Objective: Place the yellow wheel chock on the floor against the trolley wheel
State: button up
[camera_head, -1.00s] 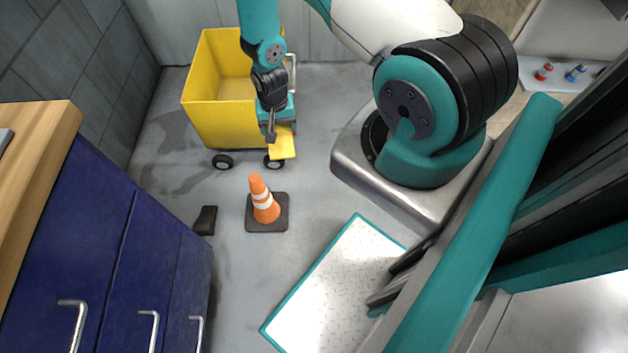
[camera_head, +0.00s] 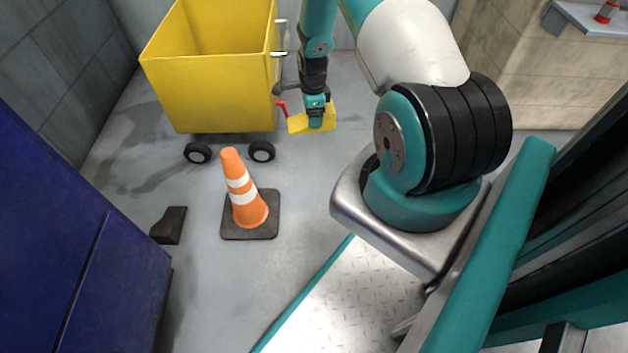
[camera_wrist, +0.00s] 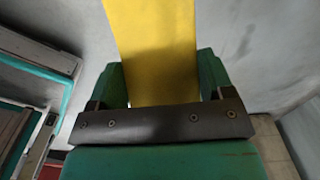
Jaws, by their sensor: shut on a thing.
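The yellow wheel chock (camera_head: 327,117) is in my gripper (camera_head: 317,113), to the right of the trolley's near right corner. In the wrist view the chock (camera_wrist: 152,45) sits between the two green fingers of my gripper (camera_wrist: 163,85), which are shut on it. The yellow trolley (camera_head: 215,95) stands at the upper left on dark wheels. Its near right wheel (camera_head: 262,151) is left of and nearer than the chock, with a gap between them in the picture. The near left wheel (camera_head: 198,153) also shows. The chock's height above the floor is hard to tell.
An orange striped cone (camera_head: 245,195) on a dark base stands in front of the trolley. A dark wedge-like block (camera_head: 169,226) lies left of it, near the blue cabinet (camera_head: 60,240). A red lever-like part (camera_head: 282,108) is beside my gripper. Floor right of the cone is clear.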

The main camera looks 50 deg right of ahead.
jog(key=shift+s+d+f+m+b, duration=0.1)
jog(key=shift+d+f+m+b, duration=0.3)
jog(key=shift+f, duration=0.2)
jog(key=shift+d+f+m+b, duration=0.3)
jog(key=shift+d+f, duration=0.1)
jog(key=shift+f, duration=0.2)
notch_tip(320, 180, down, 20)
jog(key=b, duration=1.1)
jog(key=shift+d, duration=0.1)
jog(key=shift+f, duration=0.15)
jog(key=o, duration=1.1)
